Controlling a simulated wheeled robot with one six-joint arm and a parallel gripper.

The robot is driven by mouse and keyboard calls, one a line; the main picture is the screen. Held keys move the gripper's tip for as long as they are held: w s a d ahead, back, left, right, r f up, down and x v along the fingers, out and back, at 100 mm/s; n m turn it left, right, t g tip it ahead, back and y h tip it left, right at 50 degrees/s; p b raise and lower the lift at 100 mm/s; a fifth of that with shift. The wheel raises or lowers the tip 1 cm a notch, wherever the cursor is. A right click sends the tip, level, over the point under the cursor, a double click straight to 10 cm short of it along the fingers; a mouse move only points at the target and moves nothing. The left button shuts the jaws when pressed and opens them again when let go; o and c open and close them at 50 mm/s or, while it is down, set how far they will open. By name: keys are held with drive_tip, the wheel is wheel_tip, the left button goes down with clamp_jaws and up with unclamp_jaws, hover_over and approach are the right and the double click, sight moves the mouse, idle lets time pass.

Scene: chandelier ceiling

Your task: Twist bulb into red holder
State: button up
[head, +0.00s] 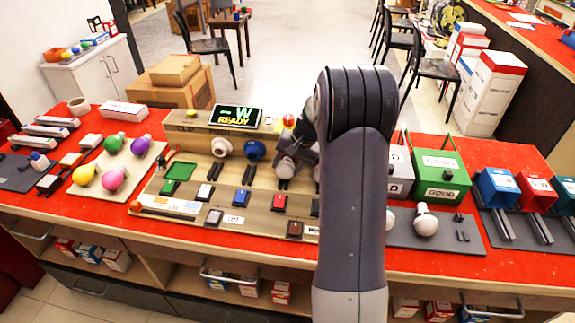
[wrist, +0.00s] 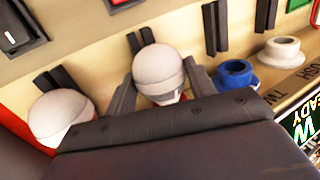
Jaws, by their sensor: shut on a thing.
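A white round bulb (wrist: 158,62) stands between the two dark fingers of my gripper (wrist: 159,77) in the wrist view. My gripper is shut on it. A small patch of red (wrist: 181,97) shows just under this bulb, probably the red holder, which is otherwise hidden by bulb and gripper. I cannot tell how deep the bulb sits. In the head view, the bulb (head: 285,168) shows below my gripper (head: 296,160), right of the blue holder (head: 256,151). A second white bulb (wrist: 57,114) stands to the left in the wrist view.
The empty blue holder (wrist: 234,75) and white holder (wrist: 283,50) stand to the right in the wrist view. A sign (head: 236,116) reads "W READY". Coloured bulbs (head: 114,180) lie on a tray at left. A white bulb (head: 426,221) stands on the grey mat at right.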

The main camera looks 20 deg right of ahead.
drive_tip(key=shift+y+b, duration=0.3)
drive_tip(key=shift+b, duration=0.1)
drive_tip(key=o, duration=1)
drive_tip(key=shift+o, duration=0.2)
drive_tip(key=v, duration=1)
drive_tip(key=shift+s+r, duration=0.3)
drive_tip(key=shift+r, duration=0.05)
drive_tip(key=shift+f, duration=0.15)
drive_tip(key=x, duration=1)
drive_tip(key=shift+w+f, duration=0.3)
drive_tip(key=shift+f, duration=0.05)
drive_tip(key=shift+r, duration=0.15)
